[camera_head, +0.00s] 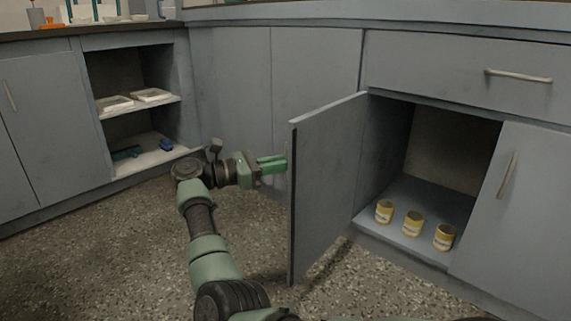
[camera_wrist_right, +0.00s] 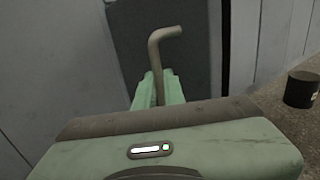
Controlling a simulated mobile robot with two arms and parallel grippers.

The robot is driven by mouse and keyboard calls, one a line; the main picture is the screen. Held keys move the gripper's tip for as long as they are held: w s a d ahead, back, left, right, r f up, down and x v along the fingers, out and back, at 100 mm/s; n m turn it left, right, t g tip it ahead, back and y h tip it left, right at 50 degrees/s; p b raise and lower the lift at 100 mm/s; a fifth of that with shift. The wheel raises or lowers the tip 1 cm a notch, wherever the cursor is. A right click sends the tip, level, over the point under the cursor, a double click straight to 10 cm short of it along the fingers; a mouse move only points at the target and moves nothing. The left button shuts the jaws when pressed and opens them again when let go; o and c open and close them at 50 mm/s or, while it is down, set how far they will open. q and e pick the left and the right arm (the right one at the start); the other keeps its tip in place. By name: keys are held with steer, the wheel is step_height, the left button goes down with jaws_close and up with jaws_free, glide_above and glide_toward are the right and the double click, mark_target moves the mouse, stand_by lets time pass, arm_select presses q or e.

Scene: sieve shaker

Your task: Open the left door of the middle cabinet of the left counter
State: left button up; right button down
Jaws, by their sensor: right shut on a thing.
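The left door (camera_head: 328,180) of the middle cabinet stands swung well out, and its inner face shows in the head view. My right gripper (camera_head: 273,163) is behind the door's free edge, on its outer side, with its fingertips partly hidden. In the right wrist view, my right gripper (camera_wrist_right: 158,90) is shut on the bent beige handle (camera_wrist_right: 160,47), in front of the dark door panel (camera_wrist_right: 190,60). The cabinet's right door (camera_head: 515,195) is closed, with its own handle (camera_head: 508,175). My left gripper is not in view.
Three yellow tins (camera_head: 413,223) stand on the open cabinet's floor. A closed drawer (camera_head: 465,65) is above. An open shelf unit at the left holds white trays (camera_head: 150,95). Speckled floor (camera_head: 130,260) is clear in front. A dark cylinder (camera_wrist_right: 301,90) shows at the right in the wrist view.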

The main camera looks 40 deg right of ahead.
steer(key=c, duration=1.8)
jaws_free()
steer(key=shift+d, duration=0.15)
steer(key=p+v, duration=0.3)
steer(key=v, duration=0.5)
steer(key=shift+d, duration=0.1)
